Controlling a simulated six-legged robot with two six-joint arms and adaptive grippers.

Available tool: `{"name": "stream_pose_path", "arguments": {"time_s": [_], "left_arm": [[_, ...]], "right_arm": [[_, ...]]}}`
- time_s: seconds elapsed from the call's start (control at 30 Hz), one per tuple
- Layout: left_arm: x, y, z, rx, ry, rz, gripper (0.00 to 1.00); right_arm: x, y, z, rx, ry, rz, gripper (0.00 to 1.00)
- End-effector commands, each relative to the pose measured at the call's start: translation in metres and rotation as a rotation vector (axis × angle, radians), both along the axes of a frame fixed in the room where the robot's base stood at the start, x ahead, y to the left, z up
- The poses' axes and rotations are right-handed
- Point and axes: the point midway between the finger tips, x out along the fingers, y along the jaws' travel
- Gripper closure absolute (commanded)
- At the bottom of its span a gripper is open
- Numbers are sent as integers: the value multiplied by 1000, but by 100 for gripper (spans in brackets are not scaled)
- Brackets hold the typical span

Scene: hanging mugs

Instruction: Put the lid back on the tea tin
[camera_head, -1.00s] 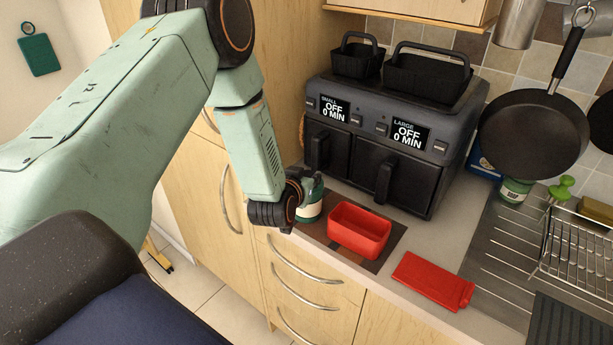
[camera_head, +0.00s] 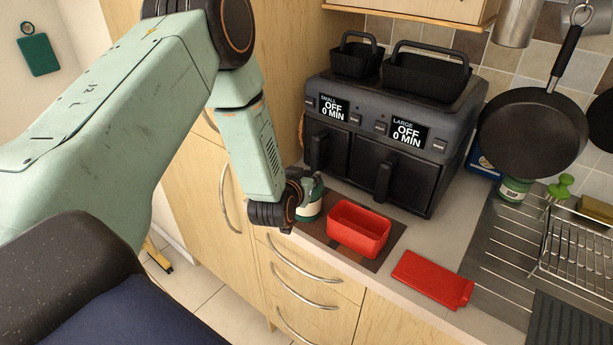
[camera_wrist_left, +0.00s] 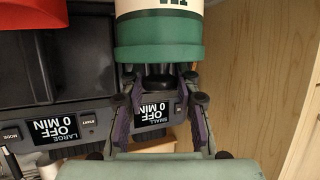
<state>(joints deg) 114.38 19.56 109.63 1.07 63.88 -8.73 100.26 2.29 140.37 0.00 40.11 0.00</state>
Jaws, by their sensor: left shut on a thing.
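A red open-topped rectangular tin (camera_head: 359,231) stands on a brown mat on the counter. A flat red lid (camera_head: 433,280) lies on the counter to its right, apart from it. My left gripper (camera_head: 302,200) is at the left end of the mat, shut on a green-and-white canister (camera_head: 311,206), left of the red tin. In the left wrist view the canister (camera_wrist_left: 160,32) shows its green end towards my left gripper (camera_wrist_left: 162,82). Its fingers reach that end, and the exact contact is hidden. My right gripper is not in view.
A dark air fryer (camera_head: 385,140) stands close behind the mat. A draining board with a wire rack (camera_head: 580,248) is at the right. A pan (camera_head: 533,130) hangs above it. Another green-and-white canister (camera_head: 514,190) stands at the back. Bare counter surrounds the lid.

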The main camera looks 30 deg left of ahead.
Motion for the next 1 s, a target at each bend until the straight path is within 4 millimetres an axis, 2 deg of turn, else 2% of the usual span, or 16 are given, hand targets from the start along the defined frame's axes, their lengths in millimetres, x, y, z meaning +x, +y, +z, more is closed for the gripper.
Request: {"name": "stream_pose_path", "arguments": {"time_s": [0.33,0.37,0.4,0.67,0.9,1.0], "left_arm": [[0,0,-2,0,1,0,99],[0,0,-2,-1,1,-1,68],[0,0,-2,-1,1,-1,65],[0,0,-2,-1,2,0,43],[0,0,-2,0,1,0,42],[0,0,-2,0,1,0,33]], "right_arm": [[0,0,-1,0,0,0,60],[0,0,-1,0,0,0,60],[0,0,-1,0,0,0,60],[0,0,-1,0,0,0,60],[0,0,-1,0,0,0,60],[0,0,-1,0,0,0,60]]}}
